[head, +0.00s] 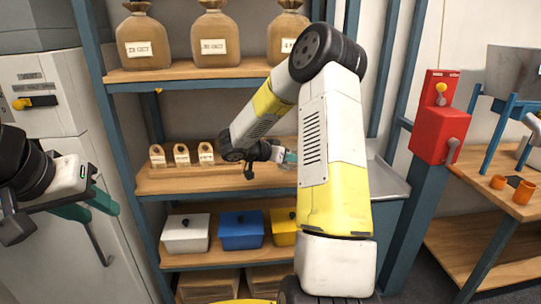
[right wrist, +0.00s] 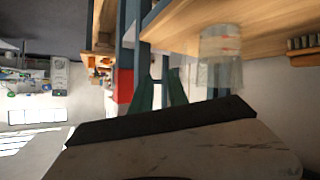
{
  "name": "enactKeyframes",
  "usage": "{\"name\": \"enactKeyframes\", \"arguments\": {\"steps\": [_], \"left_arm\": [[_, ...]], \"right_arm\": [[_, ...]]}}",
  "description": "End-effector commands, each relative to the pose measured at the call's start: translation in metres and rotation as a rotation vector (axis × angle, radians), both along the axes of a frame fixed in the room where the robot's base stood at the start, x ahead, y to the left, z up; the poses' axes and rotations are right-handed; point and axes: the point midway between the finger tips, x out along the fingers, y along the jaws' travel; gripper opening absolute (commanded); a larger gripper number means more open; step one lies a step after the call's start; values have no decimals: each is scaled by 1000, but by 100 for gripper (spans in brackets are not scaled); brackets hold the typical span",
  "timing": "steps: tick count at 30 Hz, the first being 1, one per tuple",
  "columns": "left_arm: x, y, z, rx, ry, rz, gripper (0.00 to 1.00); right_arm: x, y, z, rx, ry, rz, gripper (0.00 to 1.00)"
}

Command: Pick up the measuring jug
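A clear, see-through jug (right wrist: 222,58) with faint reddish marks shows in the right wrist view, against a wooden shelf edge. I take it for the measuring jug; I cannot make it out in the head view, where my right arm covers part of the shelf. My right gripper's green fingers (right wrist: 162,88) are apart with nothing between them, and the jug appears to the right of them in that view. In the head view my right gripper (head: 288,157) is at the middle shelf, partly hidden by my arm. My left gripper (head: 102,213) is open and empty at the left.
Sacks (head: 213,40) stand above; white (head: 185,235), blue (head: 241,232) and yellow (head: 284,228) lidded boxes stand below. A blue post with a red box (head: 438,120) and a workbench (head: 515,200) are at the right.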

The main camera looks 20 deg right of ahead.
Motion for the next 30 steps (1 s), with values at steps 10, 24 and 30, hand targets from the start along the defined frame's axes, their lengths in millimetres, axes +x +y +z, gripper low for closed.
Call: {"name": "enactKeyframes", "arguments": {"steps": [10, 24, 30], "left_arm": [[0, 0, 0, 0, 0, 0, 36], [0, 0, 0, 0, 0, 0, 36], [0, 0, 0, 0, 0, 0, 36]], "right_arm": [[45, -10, -40, 4, -248, -22, 20], [69, -62, -63, 5, -246, -23, 20], [72, -68, -65, 4, -247, -18, 20]]}}
